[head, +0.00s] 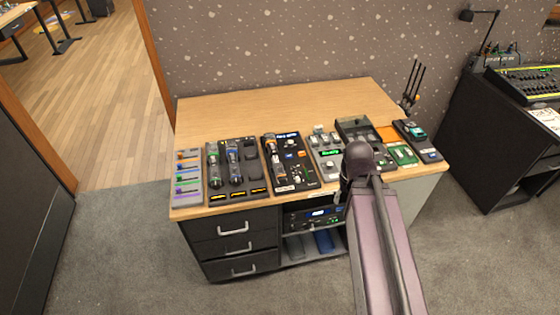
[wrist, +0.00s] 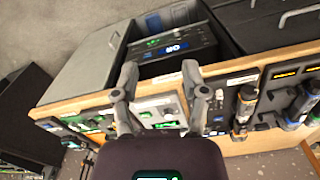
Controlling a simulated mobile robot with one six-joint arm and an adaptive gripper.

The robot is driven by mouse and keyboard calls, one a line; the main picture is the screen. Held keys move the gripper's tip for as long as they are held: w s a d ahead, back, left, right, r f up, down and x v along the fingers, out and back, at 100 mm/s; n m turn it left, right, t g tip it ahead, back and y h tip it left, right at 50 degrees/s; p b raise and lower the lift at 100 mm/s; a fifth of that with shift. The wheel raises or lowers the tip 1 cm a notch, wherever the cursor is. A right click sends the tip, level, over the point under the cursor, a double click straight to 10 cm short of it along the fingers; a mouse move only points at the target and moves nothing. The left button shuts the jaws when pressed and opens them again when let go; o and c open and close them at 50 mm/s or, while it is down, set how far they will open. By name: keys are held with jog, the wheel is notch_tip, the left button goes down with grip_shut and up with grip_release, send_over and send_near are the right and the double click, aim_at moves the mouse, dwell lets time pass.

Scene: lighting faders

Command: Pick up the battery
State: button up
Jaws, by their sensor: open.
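I cannot surely tell which object is the battery. Dark cylinders with coloured bands lie in black units on the desk: one in the middle unit (head: 273,155), others in the unit to its left (head: 233,160). In the wrist view the middle cylinder (wrist: 244,108) shows right of my gripper, and a blue-banded one (wrist: 301,106) shows further right. My gripper (wrist: 160,98) is open, its two fingers apart over a light panel with lit green parts (wrist: 160,112), nothing seen between them. In the head view my arm hides the gripper.
The wooden desk (head: 250,108) is bare behind the row of control panels. Drawers (head: 234,247) and a lit rack unit (head: 318,213) sit below its front edge. A black cabinet with a mixing console (head: 530,82) stands at right. Carpet is open in front.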

jog(key=shift+d, duration=0.15)
jog(key=shift+o, duration=0.8)
jog(key=w+a+r+n+p, duration=0.1)
jog(key=w+a+r+p, duration=0.1)
jog(key=w+a, duration=0.9)
jog(key=w+a+r+n+p, duration=0.2)
jog(key=w+a, duration=0.9)
jog(key=w, duration=0.4)
jog(key=shift+w+a, duration=0.25)
jog(key=shift+a, duration=0.05)
jog(key=shift+f, duration=0.15)
jog(key=b, duration=0.9)
send_over(276, 159)
notch_tip(276, 159, down, 8)
jog(key=shift+w+f, duration=0.1)
jog(key=shift+f, duration=0.15)
